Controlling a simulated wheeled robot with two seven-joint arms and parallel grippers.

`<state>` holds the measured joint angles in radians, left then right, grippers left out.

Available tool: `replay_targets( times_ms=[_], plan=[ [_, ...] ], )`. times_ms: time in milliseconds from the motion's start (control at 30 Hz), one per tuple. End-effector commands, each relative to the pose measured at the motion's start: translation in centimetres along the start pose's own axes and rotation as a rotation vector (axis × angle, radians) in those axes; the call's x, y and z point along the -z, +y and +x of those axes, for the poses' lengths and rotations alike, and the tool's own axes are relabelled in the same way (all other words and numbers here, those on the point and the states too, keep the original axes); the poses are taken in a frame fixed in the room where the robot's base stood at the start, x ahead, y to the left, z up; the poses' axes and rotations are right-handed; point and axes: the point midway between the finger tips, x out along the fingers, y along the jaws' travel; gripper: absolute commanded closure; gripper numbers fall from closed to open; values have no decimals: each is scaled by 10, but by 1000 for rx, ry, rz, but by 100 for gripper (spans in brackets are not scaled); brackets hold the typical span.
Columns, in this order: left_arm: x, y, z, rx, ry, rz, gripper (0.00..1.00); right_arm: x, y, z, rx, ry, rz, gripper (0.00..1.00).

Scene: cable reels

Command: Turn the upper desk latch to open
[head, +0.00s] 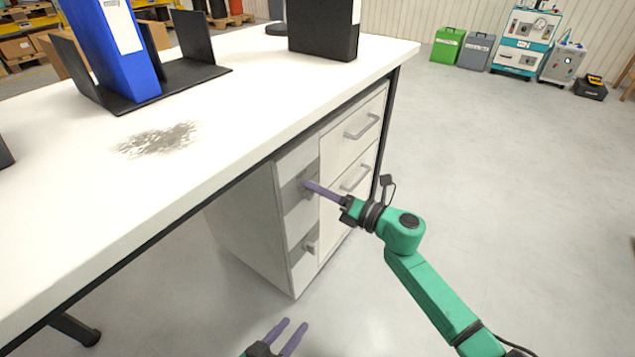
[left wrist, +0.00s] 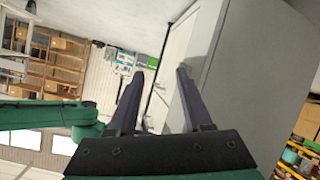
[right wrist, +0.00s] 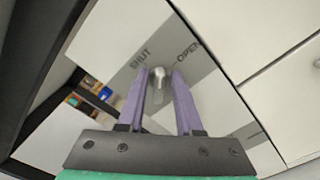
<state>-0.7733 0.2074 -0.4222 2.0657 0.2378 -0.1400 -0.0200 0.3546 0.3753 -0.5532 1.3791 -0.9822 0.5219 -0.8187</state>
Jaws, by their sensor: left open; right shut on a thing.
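The upper latch (right wrist: 157,76) is a silver knob on a grey band of the desk's drawer unit. In the right wrist view the word SHUT stands to its upper left and OPEN to its upper right. My right gripper (head: 308,184) is shut on the upper latch, with its purple fingers on either side of it; they also show in the right wrist view (right wrist: 160,82). Which word the latch points to I cannot tell. The lower latch (head: 309,247) sits below on a second grey band. My left gripper (head: 295,324) is open and empty, low in front of the unit.
The white desk top (head: 225,120) overhangs the drawer unit (head: 250,215). Drawers with bar handles (head: 361,126) are on its right face. A blue binder (head: 115,50) stands on the desk.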

Motion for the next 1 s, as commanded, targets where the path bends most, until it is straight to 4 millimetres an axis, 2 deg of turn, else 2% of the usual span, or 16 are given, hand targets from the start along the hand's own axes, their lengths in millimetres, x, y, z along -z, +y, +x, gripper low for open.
replay_targets(
  times_ms=[33, 400, 700, 1000],
  plan=[
    [8, 3, -3, 0, -2, 2, 50, -2, 2, 0, 2, 1, 43, 100],
    [32, 10, -17, 5, -53, 22, 50, -1, -2, 0, 2, 0, 390, 100],
    [42, -9, -28, 66, -257, 69, 50, 1, -5, 0, 2, 1, 606, 100],
    [45, -18, -38, 100, -352, 80, 50, 2, -7, 0, 1, -1, 711, 100]
  ],
)
